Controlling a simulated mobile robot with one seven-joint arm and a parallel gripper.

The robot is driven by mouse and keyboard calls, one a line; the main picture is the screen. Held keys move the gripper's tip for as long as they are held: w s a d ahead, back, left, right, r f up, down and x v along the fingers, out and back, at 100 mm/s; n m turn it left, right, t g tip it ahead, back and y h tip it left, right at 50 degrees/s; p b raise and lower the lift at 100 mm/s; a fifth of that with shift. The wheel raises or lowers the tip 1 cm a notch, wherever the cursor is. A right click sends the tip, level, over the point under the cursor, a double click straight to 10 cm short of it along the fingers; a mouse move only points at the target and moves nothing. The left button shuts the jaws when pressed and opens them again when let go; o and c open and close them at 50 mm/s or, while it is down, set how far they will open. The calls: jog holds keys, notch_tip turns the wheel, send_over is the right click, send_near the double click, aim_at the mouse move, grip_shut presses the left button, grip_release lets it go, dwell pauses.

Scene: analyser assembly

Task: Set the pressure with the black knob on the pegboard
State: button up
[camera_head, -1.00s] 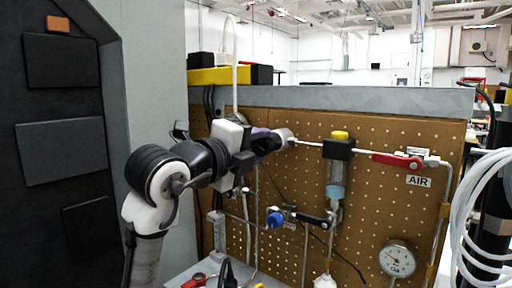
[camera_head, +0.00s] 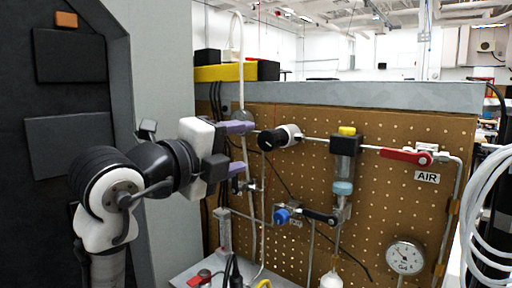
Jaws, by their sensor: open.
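The black knob (camera_head: 267,141) sits on the front of a white regulator body (camera_head: 291,135) on the pegboard (camera_head: 400,193), in line with the metal pipe. My gripper (camera_head: 241,148) is just left of the knob, with its two purple fingers spread apart, one above the other. It is open and empty, and a gap shows between the fingertips and the knob. The round pressure gauge (camera_head: 404,257) is at the lower right of the pegboard; its needle is too small to read exactly.
A filter with a yellow top (camera_head: 346,143) and a red lever valve (camera_head: 405,156) are right of the knob. A blue knob (camera_head: 283,216) with a black handle is below. A white tube (camera_head: 241,70) runs vertically near my fingers. White coiled hoses (camera_head: 488,200) are at far right.

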jog(key=v, duration=0.6)
jog(key=shift+s, duration=0.25)
jog(key=shift+a, duration=0.15)
